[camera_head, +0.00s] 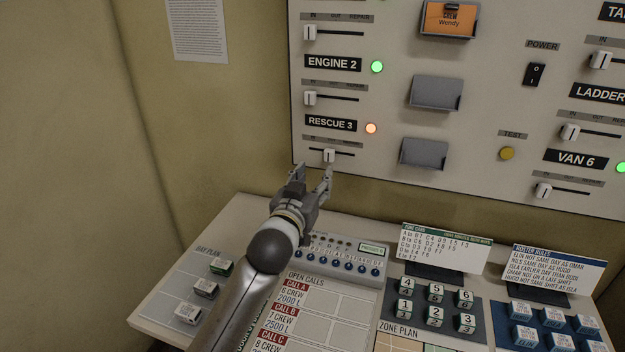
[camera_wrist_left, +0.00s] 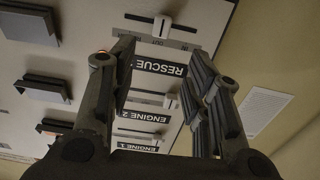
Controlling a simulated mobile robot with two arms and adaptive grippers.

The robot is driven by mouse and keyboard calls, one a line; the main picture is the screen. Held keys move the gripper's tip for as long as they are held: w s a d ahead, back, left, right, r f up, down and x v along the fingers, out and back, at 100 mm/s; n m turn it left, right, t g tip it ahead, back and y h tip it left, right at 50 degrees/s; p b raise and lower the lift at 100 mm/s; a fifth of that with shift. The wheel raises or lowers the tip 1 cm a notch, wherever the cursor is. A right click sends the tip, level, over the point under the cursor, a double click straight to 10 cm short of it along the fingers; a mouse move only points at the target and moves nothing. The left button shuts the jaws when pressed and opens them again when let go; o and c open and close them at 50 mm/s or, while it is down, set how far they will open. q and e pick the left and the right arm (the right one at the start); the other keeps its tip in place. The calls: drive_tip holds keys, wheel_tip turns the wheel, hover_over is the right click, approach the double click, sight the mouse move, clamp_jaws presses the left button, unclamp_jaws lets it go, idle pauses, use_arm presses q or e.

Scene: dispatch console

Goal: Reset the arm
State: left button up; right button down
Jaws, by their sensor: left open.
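My left gripper (camera_head: 311,178) is open, its fingers pointing up at the wall panel just below the RESCUE 3 row. The white RESCUE 3 slider knob (camera_head: 329,156) stands near the middle of its slot, just above the fingertips. In the left wrist view my open left gripper (camera_wrist_left: 165,70) has nothing between its fingers. The RESCUE 3 slider knob (camera_wrist_left: 159,29) shows beyond the fingertips there. I cannot tell whether a finger touches it. My right gripper is not in view.
The wall panel (camera_head: 390,125) holds more sliders, grey holders, a power switch (camera_head: 535,74) and a yellow test button (camera_head: 507,153). RESCUE 3's lamp (camera_head: 371,128) is orange; ENGINE 2's lamp (camera_head: 377,67) is green. Below, the desk (camera_head: 238,213) carries blocks, cards and a key unit (camera_head: 345,247).

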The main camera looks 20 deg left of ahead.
use_arm(q)
drive_tip(key=shift+s, duration=0.1)
drive_tip(key=s+f+g, duration=0.3)
drive_tip(key=s+f, duration=0.5)
drive_tip(key=s, duration=0.1)
drive_tip(key=s+a+f+g, duration=0.1)
drive_tip(key=s+f+g, duration=0.3)
drive_tip(key=s+f, duration=0.5)
drive_tip(key=s+a+f+g, duration=0.1)
drive_tip(key=s+f+g, duration=0.2)
drive_tip(key=s+f, duration=0.5)
drive_tip(key=shift+s+a+f+m+g+y, duration=0.2)
drive_tip(key=shift+s+m+g+y, duration=0.15)
drive_tip(key=shift+s, duration=0.3)
drive_tip(key=s+f+g, duration=0.3)
drive_tip(key=s+g, duration=0.1)
drive_tip(key=s, duration=0.8)
wheel_tip(320, 180, down, 27)
drive_tip(key=s+m+g+b, duration=0.1)
drive_tip(key=s+b, duration=0.1)
drive_tip(key=s+a+f+g+b, duration=0.1)
drive_tip(key=s+a+f, duration=0.2)
drive_tip(key=s+f, duration=1.3)
wheel_tip(320, 180, down, 2)
drive_tip(key=shift+s+f, duration=0.25)
drive_tip(key=shift+s, duration=0.15)
